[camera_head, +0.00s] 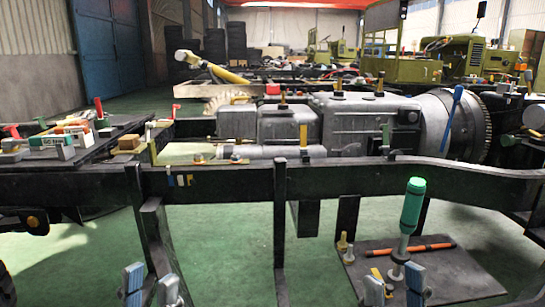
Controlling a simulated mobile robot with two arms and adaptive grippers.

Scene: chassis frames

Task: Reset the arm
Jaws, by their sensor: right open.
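My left gripper (151,284) is at the bottom edge, left of centre. Its two blue-grey fingers stand apart with nothing seen between them. My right gripper (394,285) is at the bottom edge, right of centre, with its fingers apart. A green-handled tool (411,207) stands upright just above and behind the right fingers in the picture. Its metal foot shows near the gap between them, but I see no grip on it. Most of both arms is out of view.
A black chassis rail (230,182) crosses the view, with a grey gearbox (360,122) behind it. A dark mat (465,280) holds an orange-and-black rod (425,248) and several brass bolts. Dark uprights hang below the rail. Green floor (320,280) is open between the grippers.

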